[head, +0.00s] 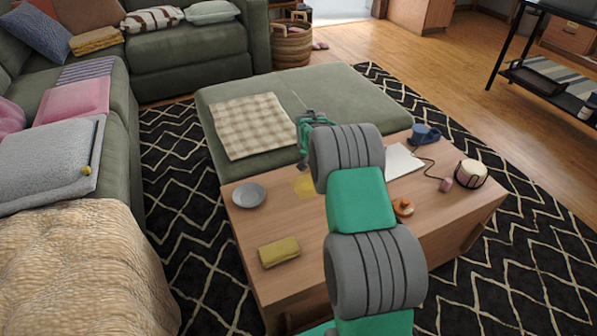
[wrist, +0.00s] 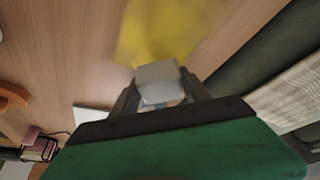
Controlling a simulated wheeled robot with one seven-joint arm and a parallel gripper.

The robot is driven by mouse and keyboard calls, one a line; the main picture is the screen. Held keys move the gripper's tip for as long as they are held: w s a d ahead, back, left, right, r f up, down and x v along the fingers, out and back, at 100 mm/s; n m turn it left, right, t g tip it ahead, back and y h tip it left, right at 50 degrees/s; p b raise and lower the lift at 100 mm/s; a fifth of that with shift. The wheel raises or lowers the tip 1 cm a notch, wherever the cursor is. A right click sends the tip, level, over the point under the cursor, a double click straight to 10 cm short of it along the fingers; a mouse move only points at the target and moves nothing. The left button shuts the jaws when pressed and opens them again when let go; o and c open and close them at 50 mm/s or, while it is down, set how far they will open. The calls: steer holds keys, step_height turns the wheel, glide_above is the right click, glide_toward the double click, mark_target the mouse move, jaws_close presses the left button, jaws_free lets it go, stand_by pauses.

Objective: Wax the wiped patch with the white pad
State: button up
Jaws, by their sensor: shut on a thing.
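A yellow patch (head: 304,186) lies on the wooden coffee table (head: 330,270), near its far edge, partly hidden by my arm. It also shows in the wrist view, blurred, just beyond my fingertips (wrist: 170,30). My gripper (wrist: 158,98) is shut on the white pad (wrist: 157,76), a pale block between the fingers. In the head view my gripper (head: 304,160) is over the table's far edge beside the patch, and the pad cannot be made out there. I cannot tell whether the pad touches the tabletop.
A grey dish (head: 249,195) and a mustard-yellow block (head: 279,252) sit on the table's left side. An orange object (head: 403,208), a white sheet (head: 402,163), a blue mug (head: 424,134), a corded pink object (head: 446,184) and a drum-shaped jar (head: 471,173) are to the right. A green ottoman (head: 350,90) adjoins behind.

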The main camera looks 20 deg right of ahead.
steer(key=shift+w+d, duration=0.1)
steer(key=shift+d, duration=1.45)
steer(key=shift+f, duration=0.1)
steer(key=shift+a+r+p, duration=0.1)
steer(key=shift+r+p, duration=2)
steer(key=shift+r, duration=1.3)
